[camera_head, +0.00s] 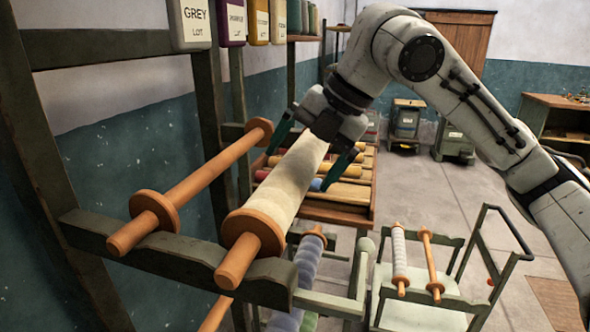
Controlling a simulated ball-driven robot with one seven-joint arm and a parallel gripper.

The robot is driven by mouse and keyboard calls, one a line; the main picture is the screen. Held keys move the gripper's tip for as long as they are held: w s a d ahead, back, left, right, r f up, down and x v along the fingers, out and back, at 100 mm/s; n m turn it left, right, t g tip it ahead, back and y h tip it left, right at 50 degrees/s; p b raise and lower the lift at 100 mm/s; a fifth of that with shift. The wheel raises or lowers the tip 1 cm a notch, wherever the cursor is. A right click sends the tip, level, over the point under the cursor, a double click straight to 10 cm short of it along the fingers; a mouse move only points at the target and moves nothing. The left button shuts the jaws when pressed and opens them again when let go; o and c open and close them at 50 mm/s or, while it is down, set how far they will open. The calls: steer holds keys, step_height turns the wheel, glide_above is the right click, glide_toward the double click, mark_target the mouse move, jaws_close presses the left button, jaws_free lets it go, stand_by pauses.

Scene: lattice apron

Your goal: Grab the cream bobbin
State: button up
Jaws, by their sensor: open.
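The cream bobbin (272,193) is a large roll of cream thread on a wooden spindle with an orange-brown end disc. It lies slanted, its near end resting on the dark green rack rail (178,253). My gripper (298,168) is open at its far part, with one dark green finger to each side of the roll in the picture. I cannot tell whether the fingers touch it or how low they reach. The bobbin's far end is hidden behind my gripper.
A bare wooden spindle (197,183) lies parallel on the left. A blue-grey bobbin (307,259) sits below right. A green trolley (418,312) carries a pale roll (399,258) and a thin spindle (431,262). Labelled containers (193,22) stand above. Open floor lies at right.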

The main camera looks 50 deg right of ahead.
steer(key=shift+x, duration=0.85)
steer(key=c, duration=1.5)
